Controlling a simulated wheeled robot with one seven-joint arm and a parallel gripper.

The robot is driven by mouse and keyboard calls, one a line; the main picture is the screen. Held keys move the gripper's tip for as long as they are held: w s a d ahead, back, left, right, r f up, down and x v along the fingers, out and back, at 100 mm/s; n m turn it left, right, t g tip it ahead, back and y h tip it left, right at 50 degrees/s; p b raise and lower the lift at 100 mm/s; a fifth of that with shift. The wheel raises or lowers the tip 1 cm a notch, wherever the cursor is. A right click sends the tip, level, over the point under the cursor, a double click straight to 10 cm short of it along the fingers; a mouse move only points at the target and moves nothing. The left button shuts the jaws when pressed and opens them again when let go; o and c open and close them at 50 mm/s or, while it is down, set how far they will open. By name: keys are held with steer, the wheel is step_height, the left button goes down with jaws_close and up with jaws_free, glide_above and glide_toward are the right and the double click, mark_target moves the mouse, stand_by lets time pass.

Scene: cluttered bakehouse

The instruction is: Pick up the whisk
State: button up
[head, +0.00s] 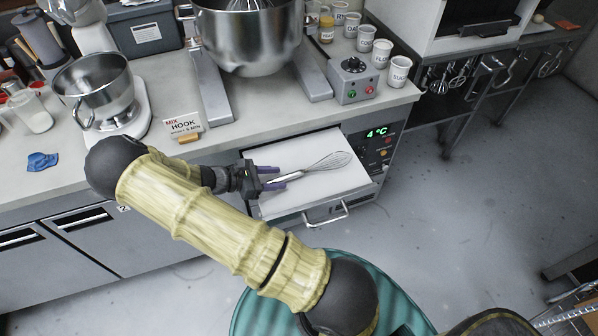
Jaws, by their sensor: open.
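The whisk (328,161) lies in the open white-lined drawer (300,149) under the counter. Its wire loops point to the right and its thin handle points left, toward my gripper. My gripper (276,178) is over the left part of the drawer, with its two purple fingers apart and pointing right. The handle end lies at or between the fingertips. I cannot tell from this view whether the fingers touch it or how high they are above it.
The counter edge (236,142) runs just behind the drawer, carrying a steel mixer bowl (248,40), a control box (352,78), labelled canisters (399,72) and a sign (184,126). The drawer's handle (326,214) sticks out in front. The floor (460,215) at the right is clear.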

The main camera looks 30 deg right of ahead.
steer(key=x, duration=0.2)
steer(key=shift+s+d+f, duration=0.1)
steer(key=shift+d, duration=0.15)
steer(key=shift+c, duration=0.4)
jaws_close()
